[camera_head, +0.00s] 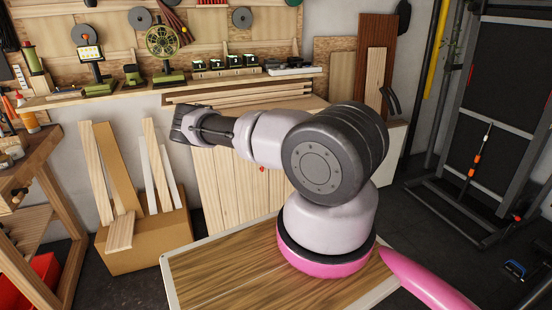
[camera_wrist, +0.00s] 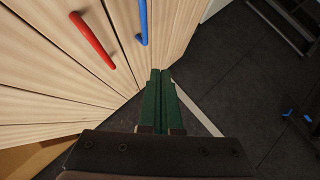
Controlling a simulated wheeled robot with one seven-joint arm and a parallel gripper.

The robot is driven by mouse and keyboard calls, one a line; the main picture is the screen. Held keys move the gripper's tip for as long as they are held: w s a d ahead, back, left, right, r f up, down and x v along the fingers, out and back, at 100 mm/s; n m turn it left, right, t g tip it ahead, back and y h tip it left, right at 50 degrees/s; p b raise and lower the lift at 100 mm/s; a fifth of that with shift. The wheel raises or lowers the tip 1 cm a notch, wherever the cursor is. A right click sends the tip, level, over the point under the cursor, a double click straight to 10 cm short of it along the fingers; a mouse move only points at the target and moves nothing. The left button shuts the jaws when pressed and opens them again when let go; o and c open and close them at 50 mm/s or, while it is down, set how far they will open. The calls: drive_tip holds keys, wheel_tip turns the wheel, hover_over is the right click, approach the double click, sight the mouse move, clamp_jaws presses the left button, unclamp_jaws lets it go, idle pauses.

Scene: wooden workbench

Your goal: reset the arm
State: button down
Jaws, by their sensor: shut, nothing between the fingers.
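My gripper (camera_wrist: 160,74) shows in the wrist view with its two green fingers side by side, pressed together and empty. In the head view my arm reaches to the left from its pink-ringed base, and the dark wrist end (camera_head: 186,124) is held in the air in front of the pale wooden panels (camera_head: 225,190). The fingers are too small or hidden to make out there. In the wrist view a red handle (camera_wrist: 92,40) and a blue handle (camera_wrist: 143,20) are on the pale panels. The fingertips appear apart from both handles.
A wood-grain top with a pale edge (camera_head: 215,270) lies below my arm. A cardboard box with planks (camera_head: 145,240) stands at the left, beside a wooden bench (camera_head: 40,150). A shelf with tools (camera_head: 150,92) runs along the back. A black rack (camera_head: 500,130) stands right, with dark floor before it.

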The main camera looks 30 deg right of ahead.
drive_tip(key=s+a+r+m, duration=0.1)
drive_tip(key=s+r+m, duration=0.1)
drive_tip(key=r+m, duration=0.6)
drive_tip(key=s+a+r+m, duration=0.2)
drive_tip(key=r+m, duration=0.2)
drive_tip(key=r, duration=0.8)
drive_tip(key=s+a+r+m, duration=0.1)
drive_tip(key=s+r+m, duration=0.2)
drive_tip(key=r+m, duration=0.5)
drive_tip(key=s+a+r+m+y, duration=0.25)
drive_tip(key=s+a+r, duration=0.25)
drive_tip(key=r, duration=0.4)
drive_tip(key=s+a+r+m+y, duration=0.25)
drive_tip(key=s+a+r, duration=0.35)
drive_tip(key=r, duration=0.3)
drive_tip(key=s+a+r+m+y, duration=0.1)
drive_tip(key=s+a+r, duration=0.3)
drive_tip(key=s, duration=0.4)
drive_tip(key=s+a+r+m+t+y, duration=0.1)
drive_tip(key=s+a+r+m, duration=0.1)
drive_tip(key=s+a+r, duration=0.2)
drive_tip(key=s+a+r+m+y, duration=0.1)
drive_tip(key=s+a+r, duration=0.4)
drive_tip(key=s, duration=0.8)
drive_tip(key=a+y, duration=0.1)
drive_tip(key=a, duration=0.2)
drive_tip(key=shift+m+t, duration=0.3)
drive_tip(key=shift+t, duration=0.1)
drive_tip(key=shift+s, duration=0.1)
